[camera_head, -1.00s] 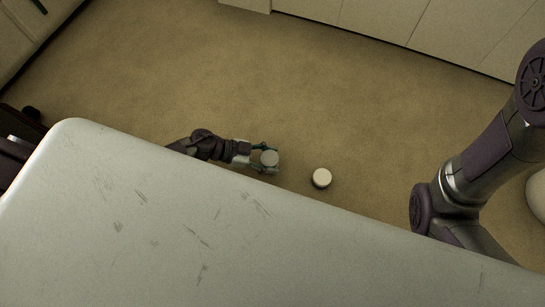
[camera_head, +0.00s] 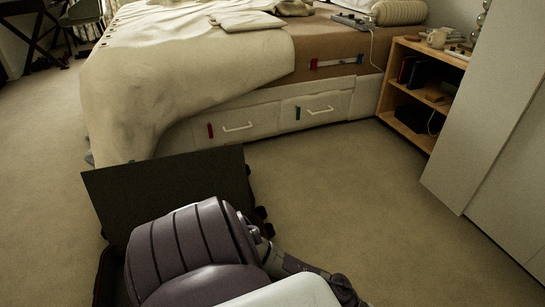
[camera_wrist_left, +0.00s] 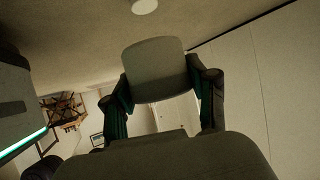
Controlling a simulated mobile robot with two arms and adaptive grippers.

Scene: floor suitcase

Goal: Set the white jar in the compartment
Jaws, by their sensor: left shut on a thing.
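In the left wrist view my left gripper (camera_wrist_left: 162,92) is shut on a pale jar (camera_wrist_left: 155,60) with rounded corners, which looks greyish in the shade. The jar sits between both fingers. In the head view the suitcase's dark lid panel (camera_head: 165,190) stands up in front of the bed. My arm covers most of what lies in front of the lid, so the compartment is hidden. The left gripper and the jar cannot be made out in the head view. My right gripper is not in view.
The bed (camera_head: 235,85) with drawers stands behind the suitcase. A wooden shelf (camera_head: 415,95) and a pale cabinet (camera_head: 500,130) stand at the right. Open carpet (camera_head: 390,220) lies right of the suitcase. A pale round thing (camera_wrist_left: 145,6) shows at the wrist view's top edge; I cannot tell what it is.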

